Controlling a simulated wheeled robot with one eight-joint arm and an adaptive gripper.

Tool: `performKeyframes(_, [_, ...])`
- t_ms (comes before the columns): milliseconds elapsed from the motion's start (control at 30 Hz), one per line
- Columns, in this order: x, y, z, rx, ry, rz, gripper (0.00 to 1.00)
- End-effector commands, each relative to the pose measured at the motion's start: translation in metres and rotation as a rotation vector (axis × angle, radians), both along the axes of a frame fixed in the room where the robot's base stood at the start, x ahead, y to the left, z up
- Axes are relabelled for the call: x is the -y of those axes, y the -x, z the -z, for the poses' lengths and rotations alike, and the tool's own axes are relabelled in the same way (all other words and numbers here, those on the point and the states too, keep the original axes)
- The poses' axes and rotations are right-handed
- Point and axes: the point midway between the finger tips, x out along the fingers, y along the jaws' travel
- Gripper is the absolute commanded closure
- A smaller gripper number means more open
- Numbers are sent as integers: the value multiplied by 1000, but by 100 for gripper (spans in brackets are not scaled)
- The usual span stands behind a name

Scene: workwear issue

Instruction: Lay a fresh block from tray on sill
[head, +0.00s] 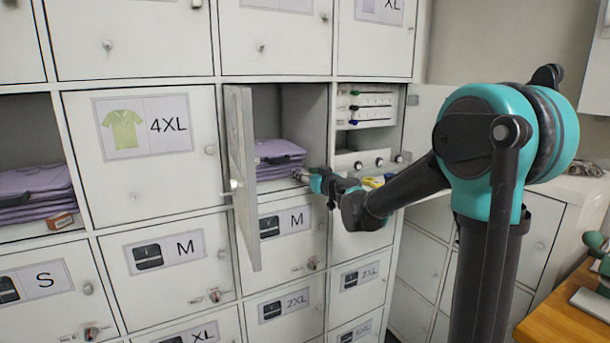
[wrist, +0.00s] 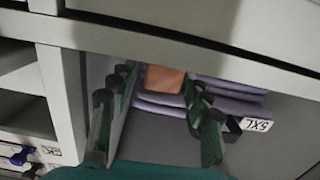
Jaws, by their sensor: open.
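My gripper (head: 303,176) reaches to the front of an open compartment that holds folded purple garments (head: 276,152). In the wrist view my gripper (wrist: 155,88) has its fingers apart. An orange-brown block (wrist: 165,79) shows between and beyond the fingers, in front of the purple stack (wrist: 225,93). I cannot tell whether a finger touches it. In the head view this block is hidden. A similar brown block (head: 61,222) lies at the front of the left open compartment. A tray with yellow items (head: 373,182) shows partly behind my arm at the right; its contents are mostly hidden.
The compartment's door (head: 240,170) stands open on its left side. A 5XL label (wrist: 256,125) shows beside the purple stack. A wooden desk (head: 570,320) stands at lower right.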

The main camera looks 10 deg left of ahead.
Motion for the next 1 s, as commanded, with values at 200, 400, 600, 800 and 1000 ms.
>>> performKeyframes(200, [20, 29, -2, -1, -1, 1, 51])
performKeyframes(400, [42, 61, -3, 1, 1, 1, 51])
performKeyframes(600, [57, 84, -5, -1, -1, 2, 51])
performKeyframes(800, [64, 95, -5, 0, 0, 0, 51])
performKeyframes(1000, [66, 98, -4, -3, 1, -2, 51])
